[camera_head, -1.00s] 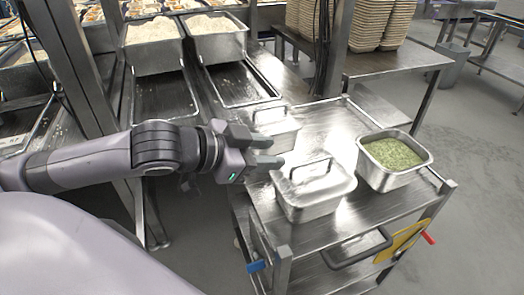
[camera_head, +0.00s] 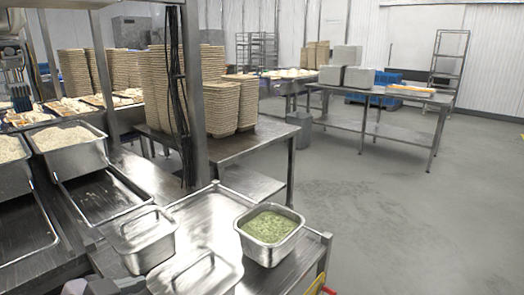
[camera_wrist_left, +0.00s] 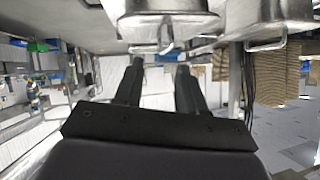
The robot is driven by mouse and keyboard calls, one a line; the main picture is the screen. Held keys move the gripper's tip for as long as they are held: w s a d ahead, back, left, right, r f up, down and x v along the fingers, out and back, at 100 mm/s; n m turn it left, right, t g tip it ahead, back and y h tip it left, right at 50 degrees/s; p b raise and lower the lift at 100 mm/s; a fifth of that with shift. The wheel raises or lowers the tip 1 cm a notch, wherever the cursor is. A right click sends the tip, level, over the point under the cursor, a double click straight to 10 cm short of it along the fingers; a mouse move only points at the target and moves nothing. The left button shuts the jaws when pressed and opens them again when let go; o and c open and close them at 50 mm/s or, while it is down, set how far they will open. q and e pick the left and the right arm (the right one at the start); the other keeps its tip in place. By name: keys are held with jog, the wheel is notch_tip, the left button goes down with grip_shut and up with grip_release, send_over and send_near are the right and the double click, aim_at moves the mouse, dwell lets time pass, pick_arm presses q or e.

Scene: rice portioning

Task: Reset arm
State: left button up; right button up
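My left gripper (camera_head: 108,287) shows only in part at the bottom left edge of the head view, beside the cart's near lidded pan. In the left wrist view its two dark fingers (camera_wrist_left: 160,72) stand apart with nothing between them. A steel pan with a handled lid (camera_head: 142,238) stands on the steel cart (camera_head: 212,205). A second lidded pan (camera_head: 190,275) is cut off by the bottom edge. An open pan of green food (camera_head: 268,232) stands to their right. My right gripper is in neither view.
Two pans of white grains (camera_head: 66,145) stand at the left above empty trays (camera_head: 100,195). A dark upright post (camera_head: 193,100) rises behind the cart. Stacks of tan trays (camera_head: 222,108) stand on a table behind. The floor (camera_head: 400,200) at the right is clear.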

pick_arm(q)
jog(key=s+a+f+n+g+y, duration=0.2)
jog(key=s+f+n+g+y, duration=0.4)
jog(key=s+f, duration=1.25)
jog(key=w+d+f+t+h+p, duration=0.3)
jog(key=w+f+t+p, duration=0.1)
jog(key=w, duration=0.3)
jog(key=shift+f+t+p, duration=0.35)
jog(key=shift+t+p, duration=0.05)
jog(key=shift+t, duration=0.5)
